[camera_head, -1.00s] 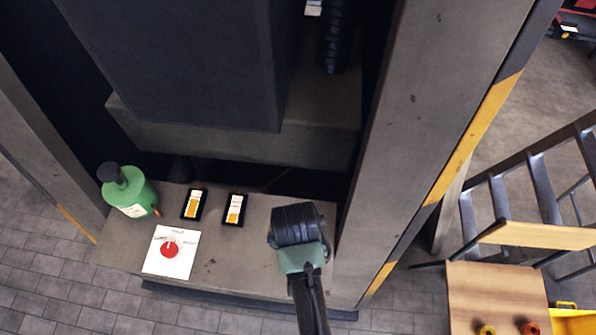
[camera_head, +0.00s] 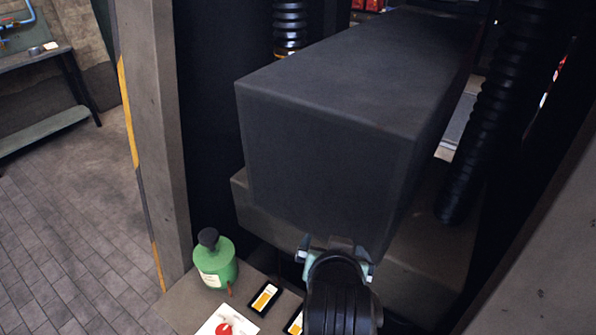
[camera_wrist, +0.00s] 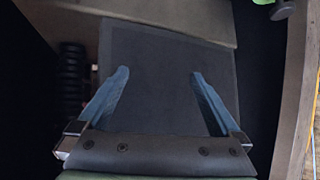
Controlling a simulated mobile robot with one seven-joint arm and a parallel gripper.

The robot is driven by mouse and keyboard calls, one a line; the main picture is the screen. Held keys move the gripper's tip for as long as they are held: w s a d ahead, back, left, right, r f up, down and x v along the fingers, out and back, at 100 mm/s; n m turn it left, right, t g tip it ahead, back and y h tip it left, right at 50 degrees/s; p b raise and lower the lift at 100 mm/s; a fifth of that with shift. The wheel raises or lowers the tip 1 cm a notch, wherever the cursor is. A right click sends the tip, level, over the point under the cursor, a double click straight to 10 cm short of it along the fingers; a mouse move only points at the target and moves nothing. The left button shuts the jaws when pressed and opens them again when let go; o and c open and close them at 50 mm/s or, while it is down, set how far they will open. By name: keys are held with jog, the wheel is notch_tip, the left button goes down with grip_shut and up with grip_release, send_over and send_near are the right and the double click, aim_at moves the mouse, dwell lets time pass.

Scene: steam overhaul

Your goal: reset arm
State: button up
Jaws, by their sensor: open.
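My gripper (camera_wrist: 158,100) shows in the wrist view with its two blue fingers spread wide and nothing between them. A large dark block (camera_wrist: 165,62) lies beyond the fingers there. In the head view my gripper (camera_head: 337,245) is at the lower middle, in front of the lower front face of the same dark block (camera_head: 320,170). My wrist hides most of the fingers in that view, and I cannot tell how far they are from the block.
A green bottle (camera_head: 216,262) with a black cap stands on the ledge at lower left. Beside it are a white card with a red knob (camera_head: 224,328) and two small black-framed labels (camera_head: 265,298). A grey post (camera_head: 160,130) rises at left; open paved floor (camera_head: 75,230) lies beyond it.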

jog(key=w+a+r+n+t+y, duration=0.1)
jog(key=a+r+n+t, duration=0.2)
jog(key=r, duration=1)
jog(key=a+r+t, duration=0.3)
jog(key=r+t, duration=0.2)
jog(key=r, duration=0.8)
jog(key=s+r+t, duration=0.4)
jog(key=s+r, duration=0.2)
jog(key=r, duration=0.4)
jog(key=s+r+t, duration=0.5)
jog(key=r, duration=0.6)
jog(key=shift+s, duration=0.4)
jog(key=shift+a, duration=0.1)
